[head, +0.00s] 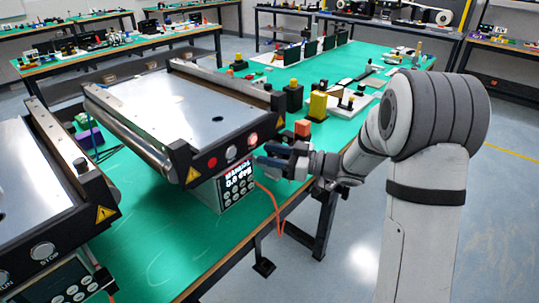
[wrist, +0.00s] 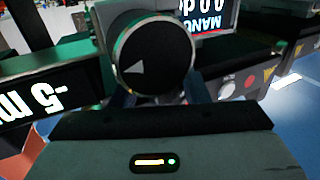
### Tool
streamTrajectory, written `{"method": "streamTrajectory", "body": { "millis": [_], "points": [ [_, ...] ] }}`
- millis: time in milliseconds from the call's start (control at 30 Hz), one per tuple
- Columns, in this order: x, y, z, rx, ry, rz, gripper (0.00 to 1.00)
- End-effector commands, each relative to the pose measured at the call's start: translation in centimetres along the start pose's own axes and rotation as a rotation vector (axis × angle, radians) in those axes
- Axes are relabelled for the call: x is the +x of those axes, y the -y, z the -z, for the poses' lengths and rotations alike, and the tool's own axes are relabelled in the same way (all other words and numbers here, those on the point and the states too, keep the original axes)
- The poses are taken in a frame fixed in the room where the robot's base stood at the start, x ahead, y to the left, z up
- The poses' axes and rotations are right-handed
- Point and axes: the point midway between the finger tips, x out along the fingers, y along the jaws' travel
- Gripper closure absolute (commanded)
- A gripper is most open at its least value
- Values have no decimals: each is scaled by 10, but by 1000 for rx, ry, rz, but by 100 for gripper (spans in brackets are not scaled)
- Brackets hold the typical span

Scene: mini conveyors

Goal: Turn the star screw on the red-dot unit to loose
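The middle conveyor (head: 165,105) has a red dot (head: 212,161) on its front rail; the dot also shows in the wrist view (wrist: 250,82). My gripper (head: 268,157) is at this unit's front right corner, beside the lit button (head: 252,139). In the wrist view a round black knob (wrist: 155,57) with a white triangle mark is straight ahead of my gripper, close to the fingers. I cannot make out a star shape.
A control box (head: 238,186) with a lit display hangs under the unit's front. A second conveyor (head: 25,180) stands at the left. An orange block (head: 303,127) and a yellow block (head: 317,106) are behind my gripper on the green table. An orange cable hangs in front.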

Motion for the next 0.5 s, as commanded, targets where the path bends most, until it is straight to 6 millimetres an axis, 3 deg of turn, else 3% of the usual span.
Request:
{"method": "streamTrajectory", "body": {
  "millis": [300,500],
  "points": [
    [-2,0,-1,2,2,1,54],
    [-28,-1,-1,2,2,-3,54]
  ]
}}
